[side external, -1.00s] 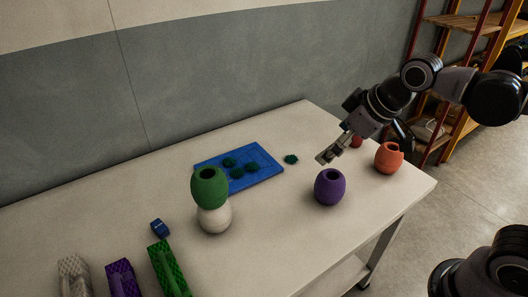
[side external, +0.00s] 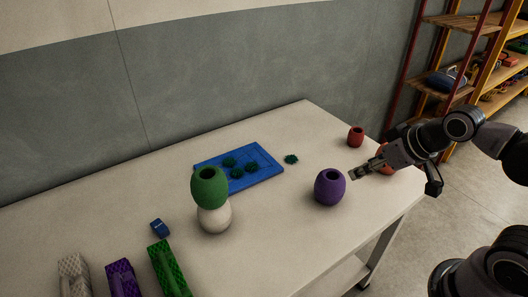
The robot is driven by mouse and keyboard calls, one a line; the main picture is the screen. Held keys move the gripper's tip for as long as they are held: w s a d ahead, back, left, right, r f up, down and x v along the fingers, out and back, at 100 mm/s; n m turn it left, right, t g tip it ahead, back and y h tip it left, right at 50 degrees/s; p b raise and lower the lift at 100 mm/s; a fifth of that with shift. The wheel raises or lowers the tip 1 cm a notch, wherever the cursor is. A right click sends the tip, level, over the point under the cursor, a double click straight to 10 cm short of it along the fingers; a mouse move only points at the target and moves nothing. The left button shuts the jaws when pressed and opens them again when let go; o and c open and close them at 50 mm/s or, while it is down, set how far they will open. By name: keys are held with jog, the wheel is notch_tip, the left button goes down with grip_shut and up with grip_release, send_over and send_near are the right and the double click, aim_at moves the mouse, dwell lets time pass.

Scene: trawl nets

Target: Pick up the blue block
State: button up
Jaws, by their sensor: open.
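The small blue block (side external: 160,228) lies on the table left of the white pot, near the green net piece. My gripper (side external: 356,176) is open and empty above the right part of the table, just right of the purple pot. It is far from the blue block, with several things between them. My gripper and arm partly hide an orange pot (side external: 389,168) behind them.
A green pot (side external: 209,189) is stacked on a white pot (side external: 214,218). A blue tray (side external: 268,157) holds several dark green pieces. A purple pot (side external: 329,188) and a red pot (side external: 355,136) stand on the right. White, purple (side external: 123,278) and green (side external: 168,268) pieces lie front left.

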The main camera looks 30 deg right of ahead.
jog(key=w+a+r+n+g, duration=0.1)
jog(key=w+a+r, duration=0.8)
jog(key=r, duration=0.4)
jog(key=n+g, duration=0.2)
jog(key=g, duration=0.1)
send_over(159, 226)
jog(key=s, duration=0.3)
jog(key=shift+y, duration=0.4)
jog(key=f, duration=2.6)
jog(key=shift+w+d+f, duration=0.25)
jog(key=shift+d+f, duration=0.05)
jog(key=shift+w+x, duration=0.15)
jog(key=shift+x, duration=1.4)
jog(key=shift+w+x, duration=0.15)
jog(key=shift+x, duration=1.4)
